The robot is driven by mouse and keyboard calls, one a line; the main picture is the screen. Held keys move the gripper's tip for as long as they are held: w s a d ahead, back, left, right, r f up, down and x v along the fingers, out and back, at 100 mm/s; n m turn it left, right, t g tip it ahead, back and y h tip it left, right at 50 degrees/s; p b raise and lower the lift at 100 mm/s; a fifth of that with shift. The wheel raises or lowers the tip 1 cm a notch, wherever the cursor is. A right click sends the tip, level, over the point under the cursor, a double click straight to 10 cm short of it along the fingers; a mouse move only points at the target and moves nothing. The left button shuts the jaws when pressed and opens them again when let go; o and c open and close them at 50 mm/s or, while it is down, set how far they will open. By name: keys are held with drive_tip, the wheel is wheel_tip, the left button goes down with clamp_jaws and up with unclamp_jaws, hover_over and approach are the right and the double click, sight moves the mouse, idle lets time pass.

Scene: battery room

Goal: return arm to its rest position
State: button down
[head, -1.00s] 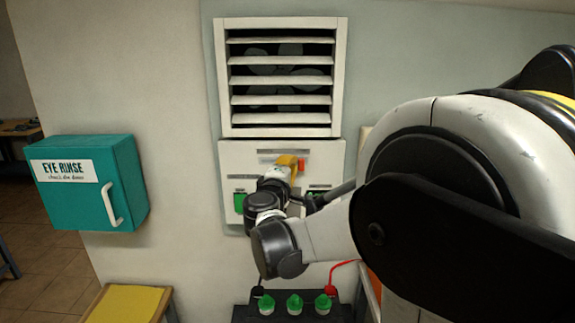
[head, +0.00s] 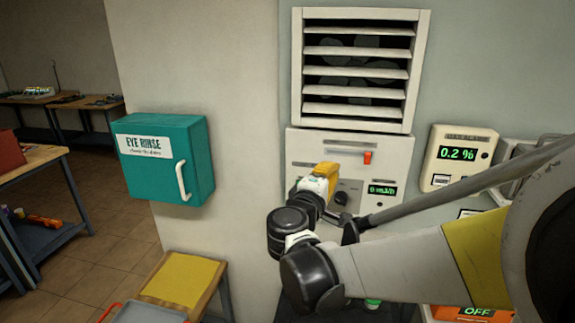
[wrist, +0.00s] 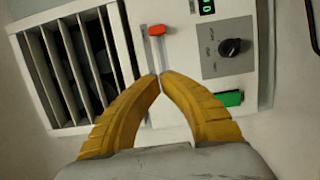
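My gripper (head: 327,172) has yellow fingers and is in front of the white control panel (head: 306,150) below the louvred vent. In the wrist view, my gripper's two fingertips (wrist: 160,75) meet, with nothing seen between them. The tips are in front of the panel's slot, just below the red slider knob (wrist: 157,30); whether they touch the panel I cannot tell. My arm reaches in from the right in the head view, bent at its dark joints.
The louvred vent (head: 360,112) is above the panel. A meter reading 0.2 % (head: 440,177) hangs to its right. A teal eye rinse box (head: 190,135) juts from the wall at left. A yellow-topped stool (head: 183,280) stands below. Workbenches are farther left.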

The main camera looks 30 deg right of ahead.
idle(0.3)
drive_tip(key=s+a+f+m+g+y+b, duration=0.2)
drive_tip(key=s+f+m+y+b, duration=0.15)
drive_tip(key=s+f, duration=0.4)
drive_tip(key=s+a+f+m+g+y+b, duration=0.1)
drive_tip(key=s+a+f+m+y+b, duration=0.1)
drive_tip(key=s+a+f+y, duration=0.3)
drive_tip(key=s+a+f+m+g+y+b, duration=0.1)
drive_tip(key=s+a+f+m+y+b, duration=0.1)
drive_tip(key=s+a+f+y, duration=0.3)
drive_tip(key=a+f, duration=0.4)
drive_tip(key=a, duration=0.4)
drive_tip(key=shift+s, duration=0.3)
drive_tip(key=shift+f+y, duration=0.1)
drive_tip(key=shift+y, duration=0.15)
